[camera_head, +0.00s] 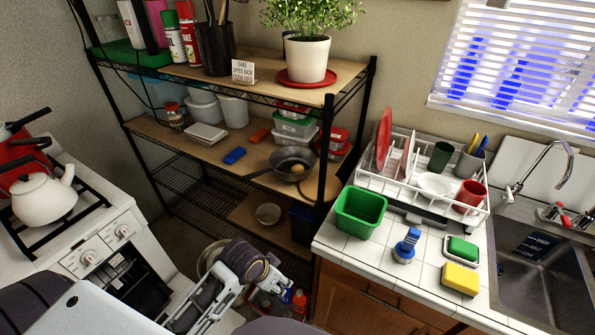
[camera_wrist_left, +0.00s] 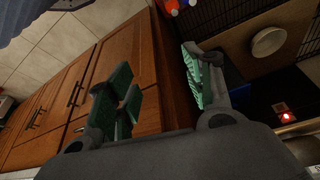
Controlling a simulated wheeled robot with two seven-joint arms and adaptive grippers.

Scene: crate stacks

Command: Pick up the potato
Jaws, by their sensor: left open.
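A small yellowish-brown round item, possibly the potato (camera_head: 297,169), lies in a dark frying pan (camera_head: 283,160) on the middle shelf of the rack. It is too small to identify surely. My left gripper (camera_head: 286,280) is low in front of the rack, left of the counter cabinet, well below and apart from the pan. In the left wrist view its green-padded fingers (camera_wrist_left: 160,90) are spread with nothing between them. No potato shows in the left wrist view. My right gripper is not in view.
The wire rack (camera_head: 325,165) has black posts beside the pan. The tiled counter (camera_head: 335,245) holds a green bin (camera_head: 360,212), a dish rack (camera_head: 405,185) and a yellow sponge (camera_head: 460,278). A stove with a white kettle (camera_head: 42,197) stands left. A metal bowl (camera_head: 268,213) sits lower down.

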